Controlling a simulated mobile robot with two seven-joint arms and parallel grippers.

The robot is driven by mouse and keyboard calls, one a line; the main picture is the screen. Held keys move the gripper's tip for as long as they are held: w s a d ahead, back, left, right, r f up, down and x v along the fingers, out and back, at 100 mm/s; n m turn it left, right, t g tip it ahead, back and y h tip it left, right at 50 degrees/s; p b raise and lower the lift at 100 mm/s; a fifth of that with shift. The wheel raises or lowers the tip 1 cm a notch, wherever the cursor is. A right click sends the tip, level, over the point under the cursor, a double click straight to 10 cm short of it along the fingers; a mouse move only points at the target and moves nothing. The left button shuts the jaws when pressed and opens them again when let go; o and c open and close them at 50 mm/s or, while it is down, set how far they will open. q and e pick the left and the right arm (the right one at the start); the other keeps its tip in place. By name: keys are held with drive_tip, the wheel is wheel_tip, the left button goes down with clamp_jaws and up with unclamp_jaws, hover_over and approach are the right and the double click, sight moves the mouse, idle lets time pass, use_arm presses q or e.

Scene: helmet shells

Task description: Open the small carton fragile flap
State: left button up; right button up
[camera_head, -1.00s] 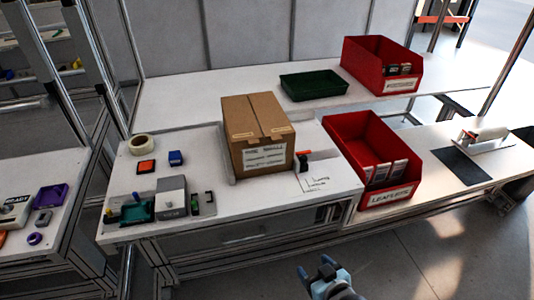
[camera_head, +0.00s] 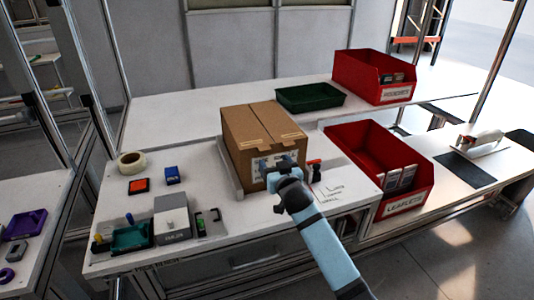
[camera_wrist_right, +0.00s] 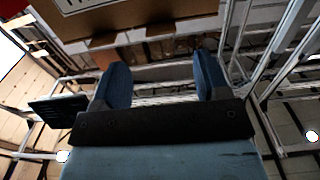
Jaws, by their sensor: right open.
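The small carton (camera_head: 246,125) is a brown box on the white bench, with its top flaps (camera_head: 262,120) lying closed and meeting at a seam. Small labels sit near the front edge of the top, too small to read. My right gripper (camera_head: 275,163) is open and empty in front of the carton's front face, covering part of its white label. I cannot tell whether it touches the carton. In the right wrist view the two fingers (camera_wrist_right: 162,82) are spread apart, with brown cardboard (camera_wrist_right: 115,18) beyond them. My left gripper is not in view.
A red leaflets bin (camera_head: 408,205) stands right of the carton, and another red bin (camera_head: 397,92) stands behind. A green tray (camera_head: 310,97) lies behind the carton. A tape roll (camera_head: 131,162), a blue block (camera_head: 172,174) and a grey device (camera_head: 173,220) are at left.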

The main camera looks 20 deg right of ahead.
drive_tip(key=w, duration=0.7)
drive_tip(key=shift+a, duration=0.15)
clamp_jaws()
